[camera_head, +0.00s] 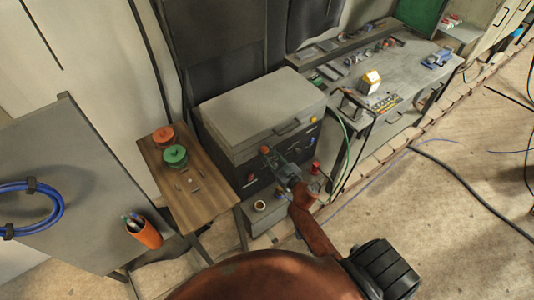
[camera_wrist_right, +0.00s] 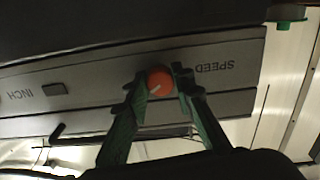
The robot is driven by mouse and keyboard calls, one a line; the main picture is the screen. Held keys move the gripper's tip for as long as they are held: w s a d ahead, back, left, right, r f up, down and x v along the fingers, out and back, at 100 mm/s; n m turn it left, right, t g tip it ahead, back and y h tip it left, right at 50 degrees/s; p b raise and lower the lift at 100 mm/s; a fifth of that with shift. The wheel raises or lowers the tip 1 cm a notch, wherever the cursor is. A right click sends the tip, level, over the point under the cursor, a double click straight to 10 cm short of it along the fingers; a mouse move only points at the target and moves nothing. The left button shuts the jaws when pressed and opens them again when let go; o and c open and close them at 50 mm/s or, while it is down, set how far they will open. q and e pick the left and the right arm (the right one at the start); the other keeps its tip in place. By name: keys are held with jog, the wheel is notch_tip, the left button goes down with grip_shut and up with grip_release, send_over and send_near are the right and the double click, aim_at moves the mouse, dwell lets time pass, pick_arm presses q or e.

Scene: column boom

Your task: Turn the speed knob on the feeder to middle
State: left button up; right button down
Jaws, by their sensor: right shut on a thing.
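The feeder (camera_head: 255,105) is a grey box with a closed lid and a dark front, in the middle of the head view. My right gripper (camera_head: 266,152) is at its front face. In the wrist view the speed knob (camera_wrist_right: 159,82) is a round orange knob with a white pointer line toward the lower left of the picture. It sits on a grey strip (camera_wrist_right: 215,103) with SPEED printed upside down beside it. My right gripper's green fingers (camera_wrist_right: 160,80) are shut on the knob, one on each side. My left gripper is not in view.
The strip also carries an INCH label with a dark button (camera_wrist_right: 53,89). A wooden table (camera_head: 207,200) with a red spool (camera_head: 163,135) and a green spool (camera_head: 174,156) stands left of the feeder. A cluttered workbench (camera_head: 410,65) stands right. Cables cross the open floor.

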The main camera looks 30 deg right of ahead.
jog(key=n+b, duration=0.1)
jog(key=n, duration=0.4)
jog(key=n+b, duration=0.1)
jog(key=n, duration=0.5)
jog(key=shift+d+b, duration=0.1)
jog(key=shift+b, duration=0.25)
dwell(0.4)
jog(key=c, duration=1.7)
grip_release()
jog(key=shift+o, duration=0.2)
jog(key=shift+s, duration=0.1)
jog(key=s, duration=1.1)
jog(key=shift+s+d, duration=0.4)
jog(key=shift+d, duration=0.05)
